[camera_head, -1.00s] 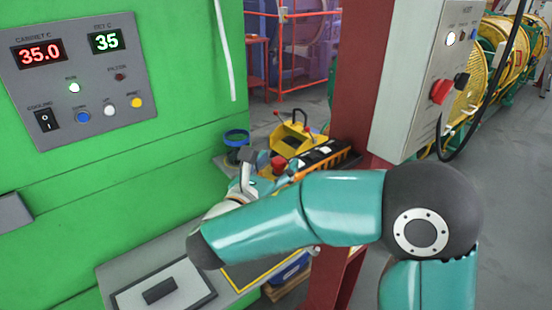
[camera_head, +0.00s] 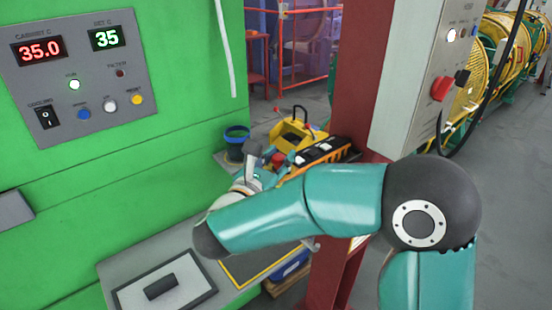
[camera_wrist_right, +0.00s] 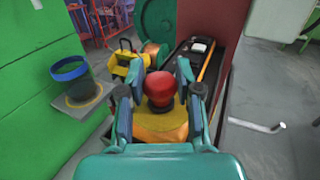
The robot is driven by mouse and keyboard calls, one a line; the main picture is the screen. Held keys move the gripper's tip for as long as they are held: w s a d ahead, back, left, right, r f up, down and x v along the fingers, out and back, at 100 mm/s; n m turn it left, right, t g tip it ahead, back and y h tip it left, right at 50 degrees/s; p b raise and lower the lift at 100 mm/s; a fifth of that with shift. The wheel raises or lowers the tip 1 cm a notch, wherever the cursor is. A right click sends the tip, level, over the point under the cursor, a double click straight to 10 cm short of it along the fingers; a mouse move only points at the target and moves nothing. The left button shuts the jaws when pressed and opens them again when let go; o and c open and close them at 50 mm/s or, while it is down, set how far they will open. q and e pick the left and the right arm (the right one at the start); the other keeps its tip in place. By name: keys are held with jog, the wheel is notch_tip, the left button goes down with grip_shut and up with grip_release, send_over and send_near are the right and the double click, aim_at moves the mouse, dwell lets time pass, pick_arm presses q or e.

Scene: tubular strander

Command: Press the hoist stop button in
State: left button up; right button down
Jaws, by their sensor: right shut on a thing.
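A red mushroom button (camera_wrist_right: 160,88) stands on a yellow-orange housing (camera_wrist_right: 165,128) in the right wrist view. It also shows as a small red cap in the head view (camera_head: 277,159). My right gripper (camera_wrist_right: 160,72) has one finger on each side of the button and housing, shut on the housing. The exact contact is hidden. In the head view my right gripper (camera_head: 262,168) is partly hidden behind its own arm. A black panel with white buttons and an orange edge (camera_head: 322,152) lies just beyond the red cap. My left gripper is not in view.
A red column (camera_head: 362,75) stands to the right of the button, with a grey control box (camera_head: 405,80) bearing a red knob (camera_head: 440,88). A green cabinet (camera_head: 180,80) is on the left. A blue-rimmed pot (camera_head: 236,134) and a yellow handled object (camera_head: 297,130) stand nearby.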

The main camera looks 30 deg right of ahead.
jog(key=shift+f+b, duration=0.4)
jog(key=shift+f, duration=0.25)
jog(key=c, duration=0.7)
grip_release()
jog(key=shift+c, duration=0.2)
jog(key=shift+r, duration=0.1)
jog(key=shift+s+a, duration=0.15)
jog(key=shift+a, duration=0.2)
jog(key=v, duration=1.1)
jog(key=shift+s, duration=0.1)
